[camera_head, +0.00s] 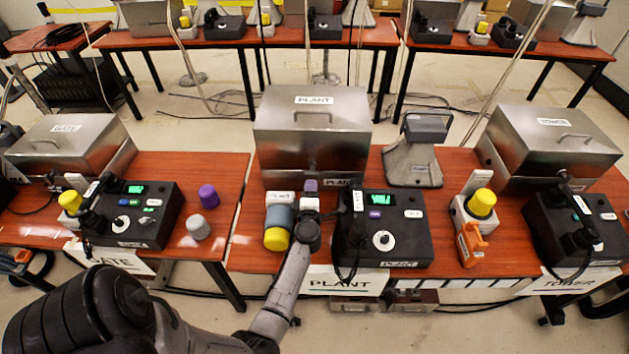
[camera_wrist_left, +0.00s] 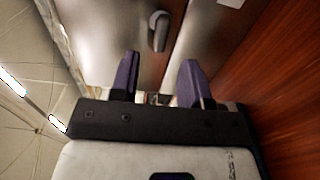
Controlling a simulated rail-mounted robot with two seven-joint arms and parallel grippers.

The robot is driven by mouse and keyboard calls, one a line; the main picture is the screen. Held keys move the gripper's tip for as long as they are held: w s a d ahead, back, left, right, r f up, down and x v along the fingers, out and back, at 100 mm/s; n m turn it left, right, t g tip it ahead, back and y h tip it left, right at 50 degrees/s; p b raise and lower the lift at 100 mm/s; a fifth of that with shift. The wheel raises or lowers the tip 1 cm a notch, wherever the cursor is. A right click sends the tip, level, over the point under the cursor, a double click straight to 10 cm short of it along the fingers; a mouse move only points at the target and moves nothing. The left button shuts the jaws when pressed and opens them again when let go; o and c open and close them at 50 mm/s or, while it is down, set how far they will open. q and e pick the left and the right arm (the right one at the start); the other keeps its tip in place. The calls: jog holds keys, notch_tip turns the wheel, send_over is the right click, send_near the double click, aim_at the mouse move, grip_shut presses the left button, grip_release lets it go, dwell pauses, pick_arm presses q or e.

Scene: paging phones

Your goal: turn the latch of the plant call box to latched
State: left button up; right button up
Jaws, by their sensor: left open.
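The plant call box (camera_head: 312,128) is a closed steel box with a handle and a PLANT label on its lid, at the middle of the table. In the left wrist view, its latch (camera_wrist_left: 158,31) is a small grey lever on the steel front, lying roughly along the seam beside it. In the head view the latch is hidden behind my left gripper (camera_head: 310,186). The left gripper's purple fingers also show in the left wrist view (camera_wrist_left: 158,82). They are open and empty, pointing at the front, with the latch ahead of the gap between them, apparently untouched. My right gripper is not in view.
A grey stand (camera_head: 413,160) stands right of the box. Gate (camera_head: 65,145) and tower (camera_head: 553,147) boxes flank it.

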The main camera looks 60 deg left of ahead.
aim_at(312, 176)
pick_arm(q)
jog(key=b+x, duration=0.1)
jog(key=x, duration=0.5)
jog(key=shift+w+f, duration=0.1)
jog(key=shift+w+a+b, duration=0.35)
jog(key=shift+a, duration=0.25)
grip_shut()
